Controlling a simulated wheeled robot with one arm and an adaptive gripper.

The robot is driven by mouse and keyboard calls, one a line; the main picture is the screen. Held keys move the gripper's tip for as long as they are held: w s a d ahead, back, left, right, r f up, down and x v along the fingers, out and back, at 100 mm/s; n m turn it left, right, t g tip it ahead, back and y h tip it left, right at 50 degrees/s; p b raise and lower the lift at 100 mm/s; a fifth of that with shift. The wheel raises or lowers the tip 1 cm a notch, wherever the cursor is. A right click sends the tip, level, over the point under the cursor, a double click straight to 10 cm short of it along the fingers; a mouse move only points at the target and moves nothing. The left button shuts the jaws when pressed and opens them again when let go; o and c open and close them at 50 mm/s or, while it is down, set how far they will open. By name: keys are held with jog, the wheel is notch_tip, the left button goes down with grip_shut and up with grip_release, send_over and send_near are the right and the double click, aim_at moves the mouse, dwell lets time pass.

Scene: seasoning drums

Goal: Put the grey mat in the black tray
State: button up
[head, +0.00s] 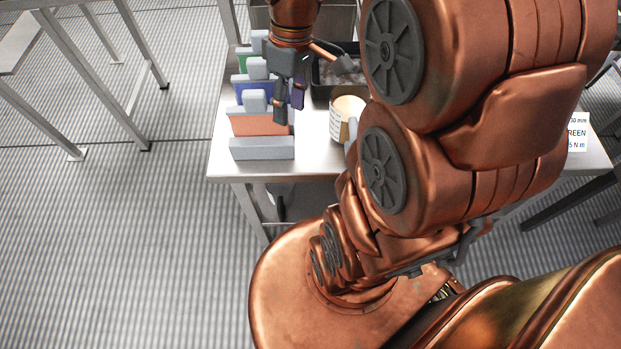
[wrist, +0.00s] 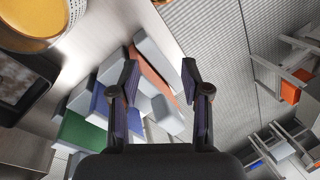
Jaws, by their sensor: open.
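My gripper (head: 288,106) is open and points down over the row of coloured and grey pieces on the metal table. Its fingers (wrist: 160,66) stand apart with nothing held between them. Several light grey pieces stand among the colours, including the long front one (head: 262,149), which also shows in the wrist view (wrist: 154,58). I cannot tell which is the grey mat. An orange piece (head: 258,126), a blue piece (wrist: 119,116) and a green piece (wrist: 80,136) stand in the same row. The black tray (head: 318,92) is behind and right, partly hidden by my arm, with dark speckled contents; it also shows in the wrist view (wrist: 42,70).
The metal table (head: 313,157) has bare room right of the front grey piece. A printed card (head: 577,133) is at the right. A metal frame (head: 95,105) stands left on the floor.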

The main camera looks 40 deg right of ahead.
jog(key=s+a+f+m+h, duration=0.1)
jog(key=s+a+m, duration=0.1)
jog(key=s, duration=0.5)
jog(key=s+a+f+m+g+h, duration=0.1)
jog(key=s+a+f+m, duration=0.1)
jog(key=s+a, duration=0.2)
jog(key=s, duration=0.2)
jog(key=shift+s, duration=0.4)
jog(key=shift+a, duration=0.1)
jog(key=s+p+v, duration=0.2)
jog(key=p+v, duration=1.2)
jog(key=v, duration=0.1)
jog(key=shift+a+r+t+p, duration=0.3)
jog(key=shift+r+t, duration=0.1)
jog(key=shift+r, duration=0.2)
